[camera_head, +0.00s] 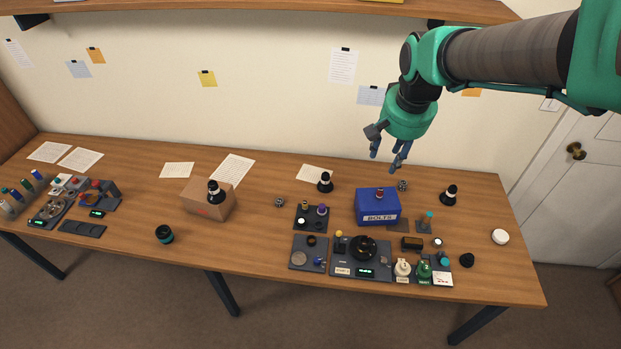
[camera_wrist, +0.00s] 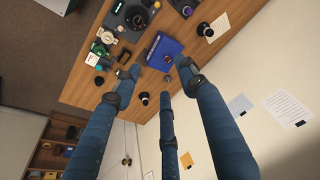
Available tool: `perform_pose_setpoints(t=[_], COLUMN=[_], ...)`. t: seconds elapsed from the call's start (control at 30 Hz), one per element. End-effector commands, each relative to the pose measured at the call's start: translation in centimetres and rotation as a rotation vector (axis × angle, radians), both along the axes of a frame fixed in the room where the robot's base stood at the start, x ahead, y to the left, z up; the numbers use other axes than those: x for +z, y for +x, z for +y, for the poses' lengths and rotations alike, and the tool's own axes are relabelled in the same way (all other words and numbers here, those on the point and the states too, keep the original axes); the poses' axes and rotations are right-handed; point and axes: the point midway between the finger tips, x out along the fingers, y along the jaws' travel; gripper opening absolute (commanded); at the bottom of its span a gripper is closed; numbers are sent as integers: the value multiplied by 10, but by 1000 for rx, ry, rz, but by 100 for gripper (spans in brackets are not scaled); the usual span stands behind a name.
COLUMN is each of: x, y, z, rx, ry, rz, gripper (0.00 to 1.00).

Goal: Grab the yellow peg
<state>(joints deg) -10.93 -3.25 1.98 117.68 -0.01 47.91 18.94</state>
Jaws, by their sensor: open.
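Two small yellow items show in the head view, and I cannot tell for sure which is the yellow peg. One is a yellow-topped piece (camera_head: 339,234) at the back left corner of a dark panel (camera_head: 377,272). The other is a gold-yellow piece (camera_head: 305,204) on a dark block (camera_head: 301,224) beside a purple piece (camera_head: 322,208). My gripper (camera_head: 389,158) hangs above the back of the table, up and to the right of both, with its fingers spread and empty. In the wrist view my gripper (camera_wrist: 158,82) also shows open, with nothing between the fingers.
A blue bin (camera_head: 377,208) labelled BOLTS stands right of the dark block. Black lens-like pieces (camera_head: 325,183) (camera_head: 449,196) stand behind and to the right. A cardboard box (camera_head: 208,203) is at the left. White and green pieces (camera_head: 402,269) (camera_head: 424,271) line the front.

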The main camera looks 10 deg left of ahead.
Motion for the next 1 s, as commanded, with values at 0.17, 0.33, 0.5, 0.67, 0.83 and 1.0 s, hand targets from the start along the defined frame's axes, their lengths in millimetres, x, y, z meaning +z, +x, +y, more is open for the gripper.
perform_pose_setpoints(t=[0.17,0.33,0.5,0.67,0.83,1.0], x=[-20,-42,-69,-98,-132,-170], y=[36,66,94,117,139,157], z=[24,48,73,97,123,149], rx=[-16,-33,-50,-67,-86,-105], ry=[4,7,8,8,5,0], rz=[36,67,96,124,154,181], gripper=[42,42,42,42,42,42])
